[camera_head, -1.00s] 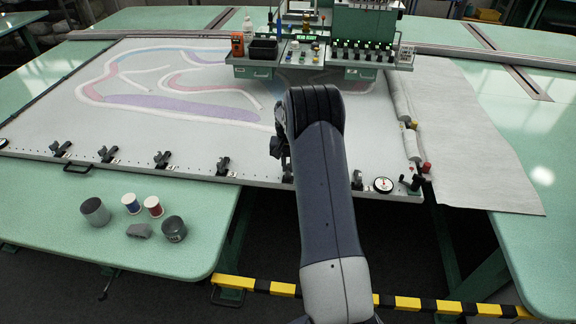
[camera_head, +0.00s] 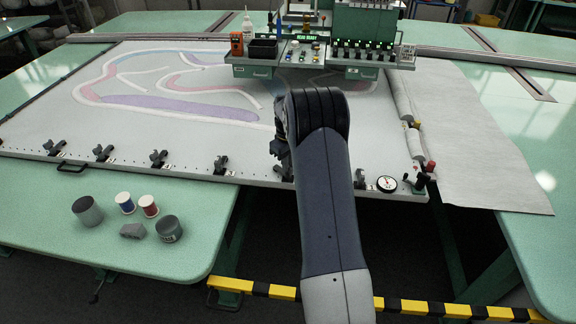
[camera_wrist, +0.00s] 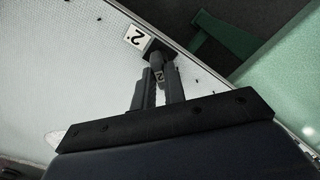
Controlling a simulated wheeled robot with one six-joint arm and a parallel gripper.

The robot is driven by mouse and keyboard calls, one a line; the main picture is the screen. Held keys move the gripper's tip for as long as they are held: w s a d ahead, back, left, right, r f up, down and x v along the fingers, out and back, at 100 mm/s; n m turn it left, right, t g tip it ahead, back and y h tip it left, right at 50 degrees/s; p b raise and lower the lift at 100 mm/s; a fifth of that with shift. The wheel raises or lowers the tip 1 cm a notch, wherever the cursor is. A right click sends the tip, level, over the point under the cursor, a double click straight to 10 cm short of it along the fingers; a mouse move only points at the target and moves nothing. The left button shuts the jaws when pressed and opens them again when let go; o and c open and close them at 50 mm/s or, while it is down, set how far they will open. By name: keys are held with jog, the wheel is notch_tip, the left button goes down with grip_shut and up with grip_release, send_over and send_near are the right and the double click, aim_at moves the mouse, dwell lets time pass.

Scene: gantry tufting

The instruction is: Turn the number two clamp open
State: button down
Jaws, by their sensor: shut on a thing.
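The number two clamp (camera_wrist: 158,48) is a dark clamp on the edge of the white frame in the wrist view, beside a white label (camera_wrist: 135,36) marked 2. A second 2 shows on its light lever part between my fingers. My gripper (camera_wrist: 158,72) is shut on the clamp, one finger on each side of it. In the head view my gripper (camera_head: 279,146) is at the front rail, mostly hidden by my own arm. The clamp there is largely hidden too, so its lever angle cannot be told.
Other black clamps (camera_head: 221,165) line the front rail to the left. A round dial (camera_head: 387,184) and a red-topped post (camera_head: 430,167) stand to the right. Cups and spools (camera_head: 150,206) sit on the green table. A yellow-black barrier (camera_head: 250,287) runs low in front.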

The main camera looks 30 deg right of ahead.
jog(key=n, duration=0.3)
jog(key=shift+n+b, duration=0.3)
jog(key=shift+n, duration=2)
jog(key=c, duration=1.5)
grip_release()
jog(key=shift+o, duration=0.2)
notch_tip(320, 180, up, 11)
jog(key=b, duration=0.1)
jog(key=shift+f, duration=0.15)
